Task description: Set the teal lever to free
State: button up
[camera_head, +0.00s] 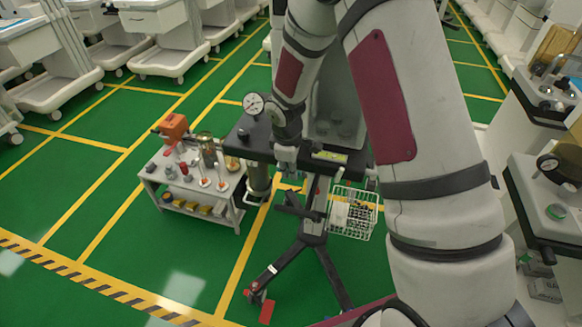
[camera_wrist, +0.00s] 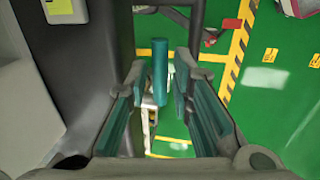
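In the wrist view, a teal lever (camera_wrist: 159,72) shows as a short upright bar beside the dark edge of the cart top. My gripper (camera_wrist: 158,80) is open, with its teal-padded fingers on either side of the lever. Gaps show between the lever and both fingers, so it does not look gripped. In the head view, my gripper (camera_head: 287,160) is at the front edge of the dark cart top (camera_head: 245,140). There the lever cannot be made out, and its setting cannot be read.
A round gauge (camera_head: 254,103) stands on the cart top, near my arm. A yellow-green label (camera_head: 330,157) is at its front edge. A wire basket (camera_head: 353,212) hangs at the right. A low grey trolley (camera_head: 190,190) with several items stands left. Green floor in front is mostly free.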

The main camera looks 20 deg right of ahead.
jog(key=shift+f, duration=0.1)
grip_shut()
